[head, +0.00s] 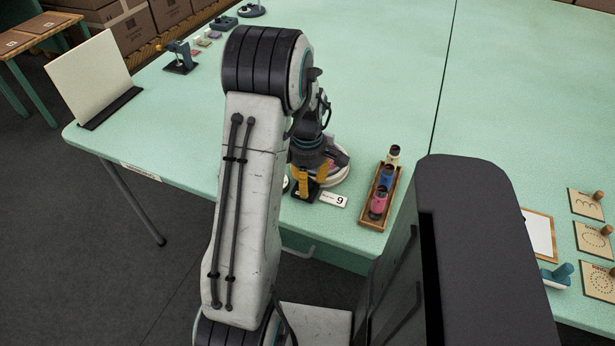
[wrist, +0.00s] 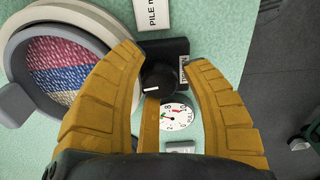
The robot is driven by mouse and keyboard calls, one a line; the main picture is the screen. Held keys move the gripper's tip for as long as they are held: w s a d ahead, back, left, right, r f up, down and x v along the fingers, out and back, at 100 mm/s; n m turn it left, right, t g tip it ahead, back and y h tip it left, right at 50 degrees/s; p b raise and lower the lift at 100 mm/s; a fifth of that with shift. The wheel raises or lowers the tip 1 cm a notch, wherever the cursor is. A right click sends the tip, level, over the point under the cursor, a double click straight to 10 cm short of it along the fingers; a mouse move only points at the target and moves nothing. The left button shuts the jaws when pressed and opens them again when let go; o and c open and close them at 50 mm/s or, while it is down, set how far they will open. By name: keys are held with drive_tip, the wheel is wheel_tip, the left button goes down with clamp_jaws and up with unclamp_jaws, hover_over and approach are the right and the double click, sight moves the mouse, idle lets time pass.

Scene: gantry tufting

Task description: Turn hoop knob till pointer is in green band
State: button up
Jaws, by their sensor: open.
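The black hoop knob (wrist: 158,78) with a white mark sits on a dark block in the wrist view. My gripper (wrist: 164,62) is open, its orange fingers on either side of the knob; I cannot tell whether they touch it. Below the knob is a white gauge dial (wrist: 181,122), partly covered by an orange finger part. Its small red and green marks are too small to read the pointer's place surely.
A wooden rack (head: 393,207) with several coloured spools stands right of the hoop. A white board (head: 92,77) stands at far left. The green table (head: 385,80) behind is largely clear.

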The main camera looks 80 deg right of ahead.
wheel_tip(320, 180, up, 12)
idle(0.6)
idle(0.8)
